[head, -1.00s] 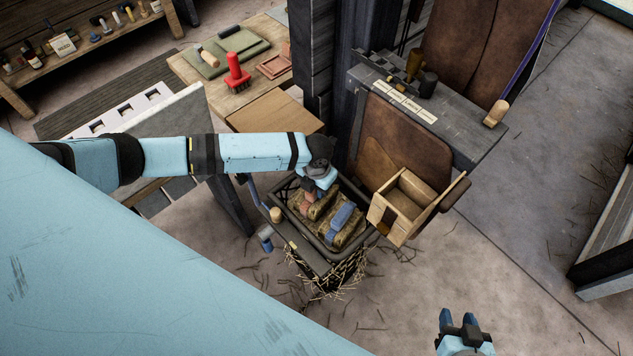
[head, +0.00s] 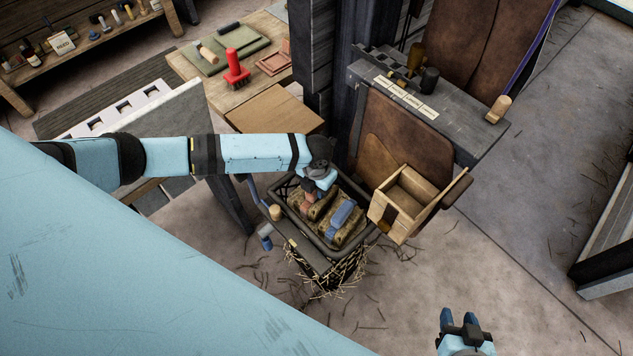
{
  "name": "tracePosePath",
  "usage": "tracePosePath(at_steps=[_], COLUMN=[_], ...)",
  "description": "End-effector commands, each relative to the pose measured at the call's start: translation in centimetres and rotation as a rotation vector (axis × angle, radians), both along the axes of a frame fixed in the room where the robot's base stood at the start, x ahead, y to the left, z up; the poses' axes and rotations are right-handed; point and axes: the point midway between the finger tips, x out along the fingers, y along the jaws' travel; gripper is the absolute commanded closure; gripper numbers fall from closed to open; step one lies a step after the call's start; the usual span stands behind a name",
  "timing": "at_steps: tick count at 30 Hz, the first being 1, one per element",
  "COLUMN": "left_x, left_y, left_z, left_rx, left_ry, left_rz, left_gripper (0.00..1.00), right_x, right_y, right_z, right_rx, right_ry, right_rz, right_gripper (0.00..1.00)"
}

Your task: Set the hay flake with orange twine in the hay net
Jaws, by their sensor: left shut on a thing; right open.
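The hay net (head: 352,268) is a dark-rimmed basket with netting and loose straw below, near the middle of the head view. A hay flake (head: 322,208) with a reddish-orange band lies inside the rim, on the left. My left gripper (head: 312,194) reaches down over the net and is shut on this flake, hiding part of it. A second flake with a blue band (head: 341,217) lies beside it on the right. I cannot tell whether the held flake rests on the bottom. My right gripper (head: 461,322) is open and empty over the floor at the lower right.
A small wooden box (head: 403,205) stands close to the net's right side. A grey shelf (head: 455,122) with labels and tools is behind it. The floor at the right is open.

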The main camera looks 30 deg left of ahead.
Motion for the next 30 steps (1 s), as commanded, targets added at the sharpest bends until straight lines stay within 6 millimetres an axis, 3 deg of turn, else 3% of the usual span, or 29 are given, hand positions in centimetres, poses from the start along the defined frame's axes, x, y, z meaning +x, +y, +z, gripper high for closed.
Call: tracePosePath(at_steps=[11, 12, 16, 30], left_x=[0.06, 0.06, 0.04, 0.02], left_y=[-0.03, -0.03, -0.02, 0.03], left_z=[-0.56, -0.57, -0.54, -0.32], left_rx=[-0.001, -0.001, 0.000, 0.000], left_ry=[-0.001, -0.001, -0.001, 0.000], left_rz=[0.000, 0.000, 0.000, 0.000], left_gripper=[1.00, 0.66, 0.39, 0.39], right_x=[-0.02, -0.02, -0.05, -0.05], right_y=[0.02, 0.01, 0.00, -0.09], right_z=[-0.40, -0.42, -0.49, -0.55], right_rx=[0.000, 0.000, -0.001, -0.002], right_ry=[0.001, 0.001, 0.003, 0.004], right_rz=[0.000, 0.000, 0.000, -0.001], right_gripper=[0.57, 0.57, 0.57, 0.57])
